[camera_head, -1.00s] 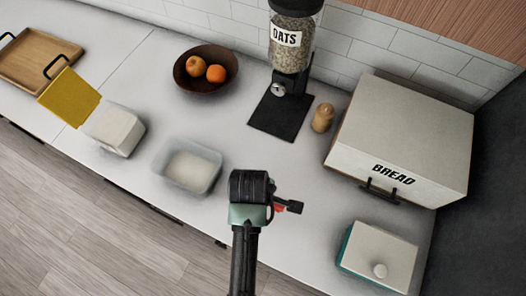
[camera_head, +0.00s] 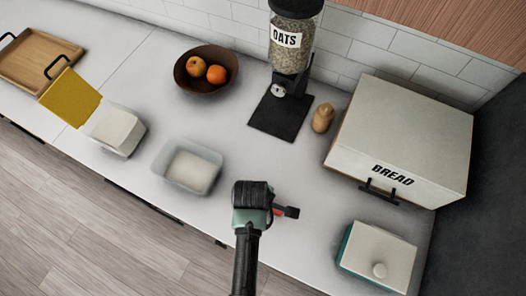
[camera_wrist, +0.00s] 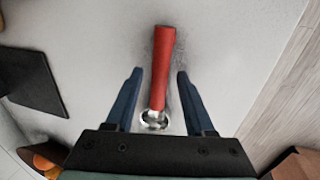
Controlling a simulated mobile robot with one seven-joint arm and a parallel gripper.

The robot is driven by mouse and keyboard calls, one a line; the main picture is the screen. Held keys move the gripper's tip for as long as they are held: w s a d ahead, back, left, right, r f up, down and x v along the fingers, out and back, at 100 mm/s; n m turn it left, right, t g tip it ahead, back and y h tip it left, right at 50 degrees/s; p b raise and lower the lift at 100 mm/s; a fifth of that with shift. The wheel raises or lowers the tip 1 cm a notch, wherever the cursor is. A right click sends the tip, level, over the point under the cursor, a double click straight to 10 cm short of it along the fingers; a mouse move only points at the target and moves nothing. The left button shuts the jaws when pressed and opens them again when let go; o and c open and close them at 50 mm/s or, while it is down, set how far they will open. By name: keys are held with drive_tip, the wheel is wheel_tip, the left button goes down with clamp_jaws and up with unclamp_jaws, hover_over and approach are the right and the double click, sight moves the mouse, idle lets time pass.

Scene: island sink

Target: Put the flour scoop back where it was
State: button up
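The flour scoop has a red handle (camera_wrist: 163,65) and a shiny metal end (camera_wrist: 154,121). In the wrist view it lies on the pale counter, between the two dark blue fingers of my gripper (camera_wrist: 158,78). The fingers are apart, with a visible gap on each side of the handle. In the head view my gripper is over the counter front and hides most of the scoop. Only a bit of red shows beside it. A translucent tub (camera_head: 190,169) with white contents stands to the left. Further left is a white box (camera_head: 117,131) beside a tilted yellow panel (camera_head: 70,97).
A white butter-dish-like box (camera_head: 378,258) and a bread box (camera_head: 400,135) stand to the right. An oats dispenser (camera_head: 290,60), a small wooden shaker (camera_head: 322,118) and a fruit bowl (camera_head: 205,70) are behind. A wooden tray (camera_head: 38,55) lies far left. The counter's front edge is close to my arm.

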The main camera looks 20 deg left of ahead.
drive_tip(key=v, duration=1.2)
drive_tip(key=shift+r, duration=0.1)
idle(0.5)
